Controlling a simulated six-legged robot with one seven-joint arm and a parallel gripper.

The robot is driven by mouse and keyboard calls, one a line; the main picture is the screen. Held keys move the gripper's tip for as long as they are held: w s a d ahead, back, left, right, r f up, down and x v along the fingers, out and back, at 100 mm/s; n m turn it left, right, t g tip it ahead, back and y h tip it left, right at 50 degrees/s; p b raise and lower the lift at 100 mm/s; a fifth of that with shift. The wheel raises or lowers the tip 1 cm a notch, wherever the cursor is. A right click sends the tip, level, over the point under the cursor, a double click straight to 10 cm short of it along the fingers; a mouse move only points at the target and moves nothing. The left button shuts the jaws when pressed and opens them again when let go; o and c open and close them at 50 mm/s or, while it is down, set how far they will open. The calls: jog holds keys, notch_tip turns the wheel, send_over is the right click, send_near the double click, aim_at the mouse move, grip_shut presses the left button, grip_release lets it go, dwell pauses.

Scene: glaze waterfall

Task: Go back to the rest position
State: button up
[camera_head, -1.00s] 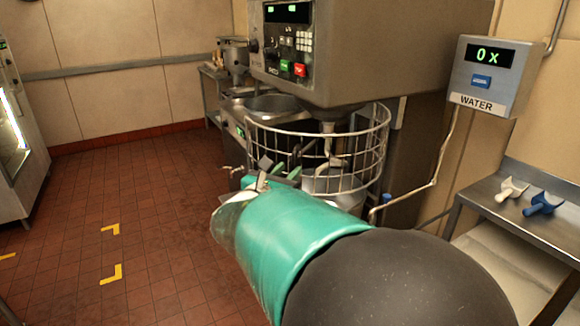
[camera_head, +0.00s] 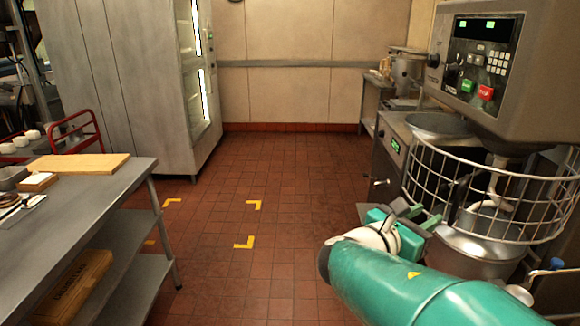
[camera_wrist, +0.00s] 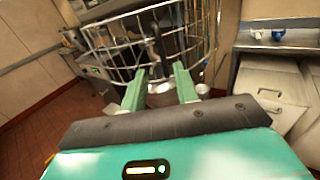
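In the head view my gripper (camera_head: 424,215) is at the end of my green arm, in front of the mixer on the right. The mixer's wire guard (camera_head: 488,195) stands just beyond the fingers, and it also fills the top of the wrist view (camera_wrist: 110,62). I cannot tell whether the fingers touch it. A metal bowl (camera_head: 475,252) sits below the guard.
A steel table (camera_head: 75,205) with a wooden board (camera_head: 78,164) stands at left. A tall steel cabinet (camera_head: 125,75) is behind it. A red cart (camera_head: 78,130) is at far left. The tiled floor (camera_head: 270,185) with yellow corner marks is open between the table and the mixer.

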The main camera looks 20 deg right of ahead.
jog(key=s+a+f+m+g+y, duration=0.1)
jog(key=s+a+f+m+y, duration=0.3)
jog(key=a+f+m+y, duration=0.55)
jog(key=a+m+t+y, duration=0.3)
jog(key=a+m+y, duration=0.5)
jog(key=a, duration=1)
jog(key=shift+w+a+r+m, duration=0.15)
jog(key=shift+w+r+m, duration=0.1)
jog(key=shift+m, duration=0.9)
jog(key=shift+d, duration=0.2)
